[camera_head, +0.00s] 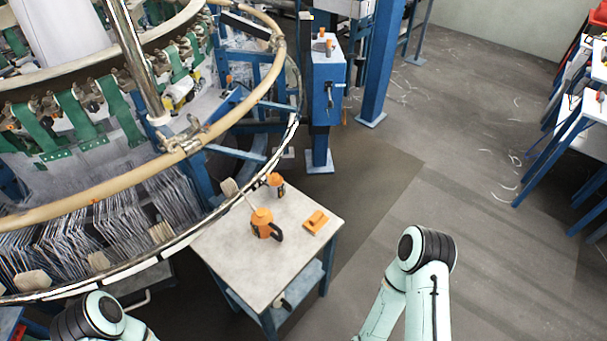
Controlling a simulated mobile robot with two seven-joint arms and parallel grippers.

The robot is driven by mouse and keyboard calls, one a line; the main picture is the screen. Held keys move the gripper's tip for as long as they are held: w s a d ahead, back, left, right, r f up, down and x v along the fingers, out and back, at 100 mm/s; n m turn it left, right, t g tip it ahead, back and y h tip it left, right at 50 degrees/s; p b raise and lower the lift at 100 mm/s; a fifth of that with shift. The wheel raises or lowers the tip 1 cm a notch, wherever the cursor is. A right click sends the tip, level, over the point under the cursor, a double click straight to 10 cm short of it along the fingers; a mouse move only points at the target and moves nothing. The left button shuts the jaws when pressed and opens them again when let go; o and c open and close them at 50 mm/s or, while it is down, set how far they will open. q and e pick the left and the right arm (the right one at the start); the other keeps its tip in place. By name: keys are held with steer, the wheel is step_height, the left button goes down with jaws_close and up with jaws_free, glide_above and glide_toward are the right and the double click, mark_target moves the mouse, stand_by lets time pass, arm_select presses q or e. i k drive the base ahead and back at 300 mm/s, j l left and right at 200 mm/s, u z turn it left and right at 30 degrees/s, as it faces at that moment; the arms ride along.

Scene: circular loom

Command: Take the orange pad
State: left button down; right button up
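The orange pad (316,221) is a small flat block with a raised part on top. It lies near the right corner of a small light-topped table (240,262). Nothing touches it. My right arm shows as a pale green link with a dark joint, to the right of the table and below the pad in the picture. Neither gripper is in the frame.
On the table, an orange can with a dark handle (263,224) stands left of the pad, and a smaller orange container (276,185) stands behind. The circular loom (110,205) borders the table's left side. A blue post with a control box (325,85) stands behind.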

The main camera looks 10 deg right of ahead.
mark_target(317, 221)
steer(key=u, duration=0.85)
steer(key=l+u, duration=0.35)
steer(key=k+l+u, duration=0.1)
steer(key=l+u, duration=0.55)
steer(key=k+l+u, duration=0.2)
steer(key=l, duration=0.25)
steer(key=k+l+u, duration=0.25)
steer(key=k+l, duration=0.1)
steer(key=l, duration=0.05)
